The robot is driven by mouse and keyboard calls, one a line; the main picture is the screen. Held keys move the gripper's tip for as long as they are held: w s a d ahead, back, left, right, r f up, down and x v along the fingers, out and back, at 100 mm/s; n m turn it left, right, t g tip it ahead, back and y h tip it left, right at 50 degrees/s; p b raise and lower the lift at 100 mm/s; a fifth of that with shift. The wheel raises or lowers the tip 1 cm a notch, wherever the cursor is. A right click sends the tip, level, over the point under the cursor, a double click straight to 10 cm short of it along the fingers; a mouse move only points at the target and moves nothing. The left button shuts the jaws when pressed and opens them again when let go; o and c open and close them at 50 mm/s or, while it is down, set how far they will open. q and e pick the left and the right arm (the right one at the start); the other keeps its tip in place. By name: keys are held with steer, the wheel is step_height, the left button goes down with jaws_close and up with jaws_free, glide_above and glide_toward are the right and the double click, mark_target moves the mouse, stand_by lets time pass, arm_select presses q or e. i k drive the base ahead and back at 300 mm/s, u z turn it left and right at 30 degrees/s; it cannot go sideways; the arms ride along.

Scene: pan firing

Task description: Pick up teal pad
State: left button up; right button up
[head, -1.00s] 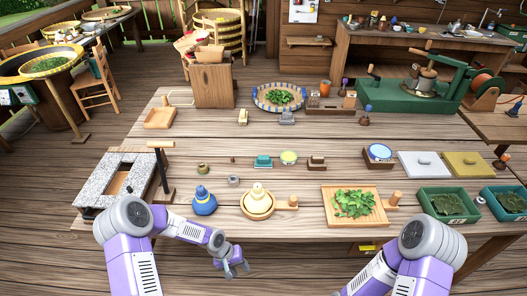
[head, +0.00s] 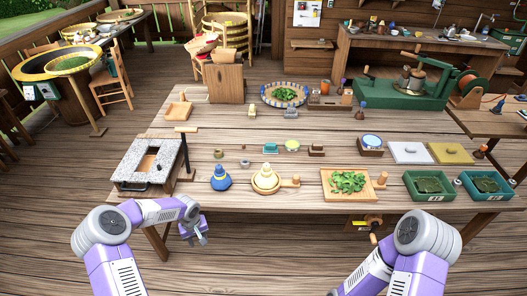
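The teal pad (head: 270,149) is a small block lying on the middle of the wooden table, left of a round pale-green-topped tin (head: 292,146). My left gripper (head: 197,240) is low in front of the table's near edge, well short of the pad and to its left. Its fingers look apart with nothing between them. My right arm comes in at the lower right, and its gripper is out of view.
A grey stone-topped frame (head: 126,170) is at the left. Green trays (head: 411,190) are at the right.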

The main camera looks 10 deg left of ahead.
mark_target(269, 148)
steer(key=u, duration=0.4)
steer(key=i, duration=1.15)
steer(key=z, duration=0.7)
steer(key=i, duration=0.8)
steer(key=z, duration=0.6)
